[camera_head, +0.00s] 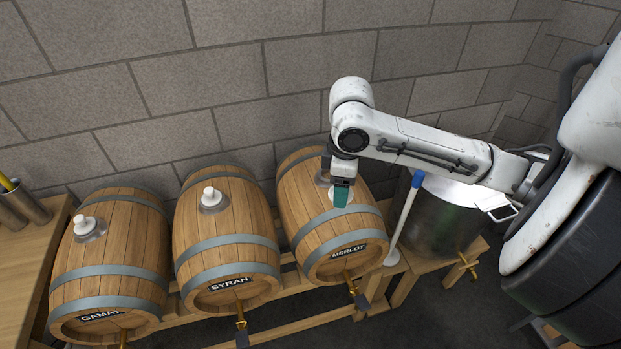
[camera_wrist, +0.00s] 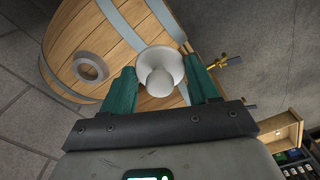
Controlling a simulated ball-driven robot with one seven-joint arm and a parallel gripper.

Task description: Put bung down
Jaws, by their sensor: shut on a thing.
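The white bung (camera_wrist: 159,78), with a round knob and a wide flange, sits between the green fingers of my gripper (camera_wrist: 160,64) in the wrist view. My gripper is shut on it. In the head view my gripper (camera_head: 341,196) is over the top of the Merlot barrel (camera_head: 304,208), and the bung is mostly hidden behind the green finger. The barrel's open bung hole, in a grey ring (camera_wrist: 90,68), lies left of the held bung in the wrist view. The ring is partly covered by my gripper in the head view.
The Syrah barrel (camera_head: 223,245) and the Gamay barrel (camera_head: 111,262) stand to the left, each with a white bung in its top. A blue-topped white rod (camera_head: 404,217) and a steel pot (camera_head: 440,215) are to the right. A brick wall (camera_head: 220,70) stands behind.

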